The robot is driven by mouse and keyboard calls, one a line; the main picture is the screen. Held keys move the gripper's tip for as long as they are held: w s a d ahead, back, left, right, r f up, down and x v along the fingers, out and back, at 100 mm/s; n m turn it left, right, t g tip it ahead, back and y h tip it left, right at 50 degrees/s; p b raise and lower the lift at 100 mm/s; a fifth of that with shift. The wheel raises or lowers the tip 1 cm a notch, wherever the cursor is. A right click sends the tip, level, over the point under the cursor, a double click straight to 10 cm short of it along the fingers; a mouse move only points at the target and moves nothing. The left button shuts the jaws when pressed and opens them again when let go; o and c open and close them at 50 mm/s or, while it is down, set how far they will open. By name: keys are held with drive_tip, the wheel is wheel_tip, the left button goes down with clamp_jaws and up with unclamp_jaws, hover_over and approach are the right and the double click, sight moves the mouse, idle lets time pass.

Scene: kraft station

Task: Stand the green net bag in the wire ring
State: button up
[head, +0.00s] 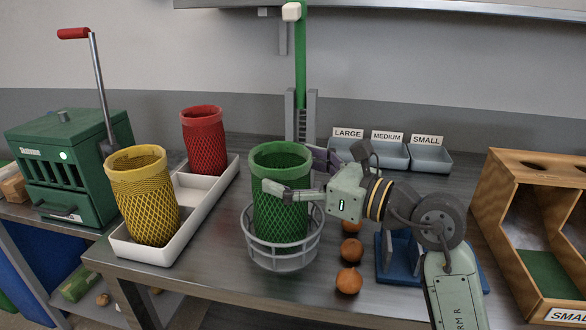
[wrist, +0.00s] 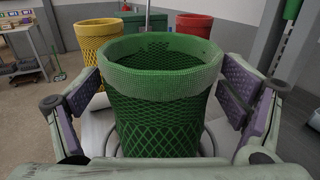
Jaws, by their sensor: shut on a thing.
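The green net bag (head: 280,215) stands upright with its lower part inside the grey wire ring (head: 284,262) at the middle of the bench. Its open rim faces up, and it fills the middle of the wrist view (wrist: 160,110). My gripper (head: 292,176) reaches in from the right and is shut on the bag, one finger on each side below the rim. The purple finger pads flank it in the wrist view. A little of the ring shows low beside the bag in the wrist view (wrist: 207,140). Whether the bag's base touches the bottom is unclear.
A white tray (head: 150,250) at left holds a yellow net bag (head: 143,195) and a red net bag (head: 204,140). Onions (head: 349,280) lie right of the ring, near a blue stand (head: 388,275). Labelled bins (head: 430,158) are behind; a wooden box (head: 497,225) stands far right.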

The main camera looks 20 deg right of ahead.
drive_tip(key=shift+f+b, duration=0.45)
drive_tip(key=shift+b, duration=0.25)
drive_tip(key=o, duration=1)
drive_tip(key=shift+r+p, duration=0.5)
drive_tip(key=shift+p, duration=0.2)
drive_tip(key=shift+b+v, duration=2.5)
drive_tip(key=shift+v, duration=3.5)
drive_tip(key=shift+s+f, duration=0.1)
drive_tip(key=shift+f, duration=0.05)
